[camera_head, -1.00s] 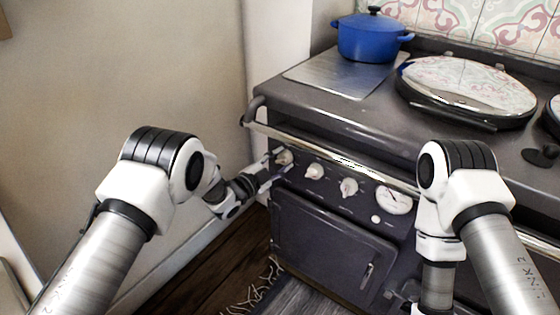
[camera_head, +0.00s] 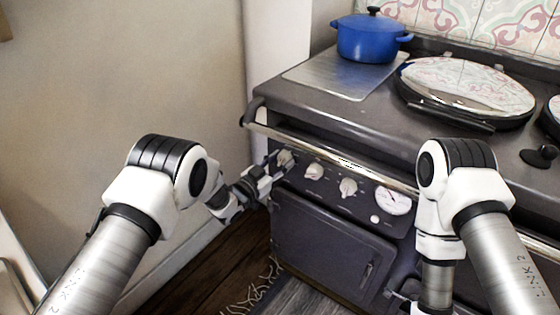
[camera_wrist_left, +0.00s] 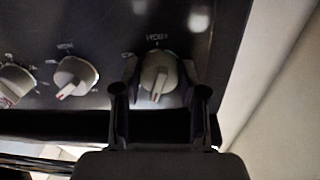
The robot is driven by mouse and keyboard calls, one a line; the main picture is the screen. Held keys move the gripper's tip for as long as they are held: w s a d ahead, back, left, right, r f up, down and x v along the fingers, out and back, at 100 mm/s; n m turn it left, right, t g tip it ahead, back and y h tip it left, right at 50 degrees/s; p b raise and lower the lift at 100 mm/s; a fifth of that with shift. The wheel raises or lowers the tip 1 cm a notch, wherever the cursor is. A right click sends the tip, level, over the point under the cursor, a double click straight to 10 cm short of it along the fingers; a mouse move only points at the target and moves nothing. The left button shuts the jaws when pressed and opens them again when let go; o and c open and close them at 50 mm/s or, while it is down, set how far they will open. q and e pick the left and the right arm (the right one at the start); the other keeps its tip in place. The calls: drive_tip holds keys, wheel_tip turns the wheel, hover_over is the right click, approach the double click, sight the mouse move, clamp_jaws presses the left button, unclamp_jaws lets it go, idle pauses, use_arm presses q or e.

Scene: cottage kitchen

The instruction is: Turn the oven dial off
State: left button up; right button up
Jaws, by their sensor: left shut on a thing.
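The oven front carries a row of cream dials. The leftmost dial (camera_head: 285,158) is between the fingers of my left gripper (camera_head: 275,167), which is shut on it. In the left wrist view the same dial (camera_wrist_left: 157,75) sits between the two dark fingers of my left gripper (camera_wrist_left: 159,90), one on each side. Its small red mark points toward the bottom of that view. In the head view the fingers partly cover the dial.
Other dials (camera_head: 314,171) and (camera_head: 348,187) and a round gauge (camera_head: 393,201) lie to the right on the panel. A metal rail (camera_head: 335,158) runs just above. A blue pot (camera_head: 368,40) stands on the stove top. A wall (camera_head: 130,80) is at left.

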use_arm(q)
drive_tip(key=shift+n+t, duration=0.3)
drive_tip(key=shift+n, duration=1.7)
drive_tip(key=shift+p, duration=0.3)
drive_tip(key=o, duration=1.1)
drive_tip(key=shift+o, duration=0.2)
drive_tip(key=shift+s, duration=0.1)
drive_tip(key=r+v, duration=0.1)
drive_tip(key=v, duration=1)
drive_tip(key=shift+s+a+f, duration=0.25)
drive_tip(key=shift+s+f, duration=0.1)
drive_tip(key=shift+f, duration=0.1)
drive_tip(key=shift+s+f, duration=0.1)
